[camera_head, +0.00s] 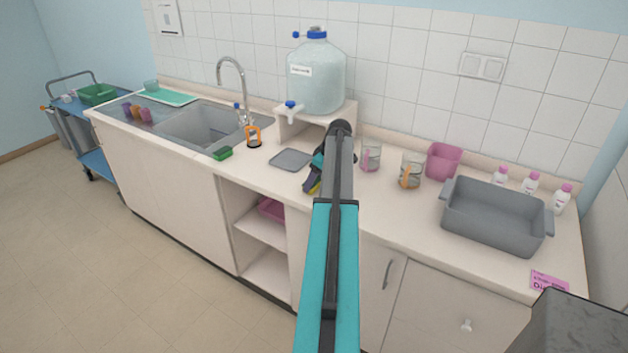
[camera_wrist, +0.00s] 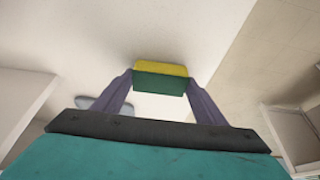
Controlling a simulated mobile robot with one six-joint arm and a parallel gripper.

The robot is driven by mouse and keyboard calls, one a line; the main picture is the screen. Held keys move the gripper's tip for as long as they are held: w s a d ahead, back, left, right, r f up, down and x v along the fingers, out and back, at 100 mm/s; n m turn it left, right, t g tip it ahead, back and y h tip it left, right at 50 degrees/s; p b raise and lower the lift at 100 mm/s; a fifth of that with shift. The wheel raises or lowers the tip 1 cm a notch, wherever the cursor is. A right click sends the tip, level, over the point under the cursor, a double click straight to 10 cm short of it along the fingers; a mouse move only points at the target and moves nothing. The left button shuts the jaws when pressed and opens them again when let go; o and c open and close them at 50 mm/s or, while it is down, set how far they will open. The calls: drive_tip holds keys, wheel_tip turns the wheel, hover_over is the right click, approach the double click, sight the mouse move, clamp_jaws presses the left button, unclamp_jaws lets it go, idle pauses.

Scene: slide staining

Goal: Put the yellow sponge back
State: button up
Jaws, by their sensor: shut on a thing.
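The yellow sponge (camera_wrist: 161,68) has a green layer along one side. It sits between the fingertips of my gripper (camera_wrist: 160,84) in the wrist view, and the fingers are shut on it. In the head view, my gripper (camera_head: 312,184) is near the front edge of the counter, right of the sink. Only a small yellow bit of the sponge (camera_head: 315,188) shows there. A grey flat tray (camera_head: 290,159) lies on the counter just behind and left of my gripper, and it looks empty. The wrist view shows part of it too (camera_wrist: 100,102).
A green block (camera_head: 222,153) lies by the sink's (camera_head: 195,125) front edge, with an orange-and-dark bottle (camera_head: 254,137) behind it. A water jug (camera_head: 316,78) stands on a shelf behind. Glass jars (camera_head: 371,157) and a grey basin (camera_head: 496,215) stand to the right.

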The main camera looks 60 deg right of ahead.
drive_tip(key=shift+f, duration=0.15)
drive_tip(key=o, duration=1)
drive_tip(key=shift+o, duration=0.2)
drive_tip(key=shift+r, duration=0.2)
drive_tip(key=b+v, duration=0.3)
drive_tip(key=v, duration=0.9)
